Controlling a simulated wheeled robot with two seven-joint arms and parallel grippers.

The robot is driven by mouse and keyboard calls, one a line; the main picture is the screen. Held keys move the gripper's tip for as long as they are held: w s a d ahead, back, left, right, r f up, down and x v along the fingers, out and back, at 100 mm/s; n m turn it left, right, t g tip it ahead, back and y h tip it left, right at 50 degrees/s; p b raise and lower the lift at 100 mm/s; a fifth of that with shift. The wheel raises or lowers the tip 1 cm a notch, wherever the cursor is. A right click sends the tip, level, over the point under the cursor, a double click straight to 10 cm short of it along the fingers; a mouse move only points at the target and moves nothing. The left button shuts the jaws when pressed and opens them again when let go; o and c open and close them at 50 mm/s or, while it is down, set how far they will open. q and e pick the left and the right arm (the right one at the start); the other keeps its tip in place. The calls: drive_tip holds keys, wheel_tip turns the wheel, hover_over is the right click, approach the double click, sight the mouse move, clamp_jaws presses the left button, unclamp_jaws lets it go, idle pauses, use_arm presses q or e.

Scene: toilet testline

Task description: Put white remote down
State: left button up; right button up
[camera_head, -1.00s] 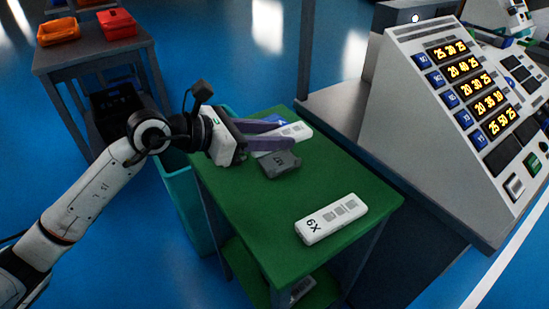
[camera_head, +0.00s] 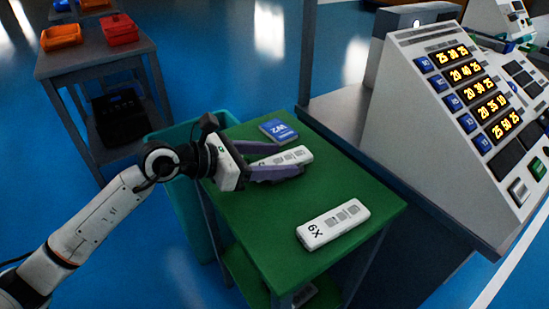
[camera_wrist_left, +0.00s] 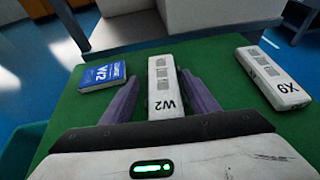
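A white remote (camera_head: 292,155) lies on the green table (camera_head: 275,215), and its W2 label shows in the wrist view (camera_wrist_left: 163,85). My left gripper (camera_head: 285,158) has its two purple fingers on either side of this remote. In the wrist view the fingers (camera_wrist_left: 160,78) stand apart, with green table showing between them and the remote, so the gripper looks open. My right gripper is not in view.
A blue W2 box (camera_head: 279,130) lies behind the remote. Another white remote (camera_head: 333,225), marked X9, lies nearer the table's front. A teal bin (camera_head: 185,205) stands left, and a sloped control panel (camera_head: 440,120) right. Green surface between the remotes is clear.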

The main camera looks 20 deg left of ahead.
use_arm(q)
drive_tip(key=shift+r, duration=0.1)
drive_tip(key=shift+r, duration=0.2)
drive_tip(key=v, duration=1)
drive_tip(key=shift+s+a, duration=0.25)
drive_tip(key=shift+s+a+r, duration=0.3)
drive_tip(key=shift+s+a, duration=0.05)
drive_tip(key=shift+s, duration=0.05)
drive_tip(key=shift+s, duration=0.1)
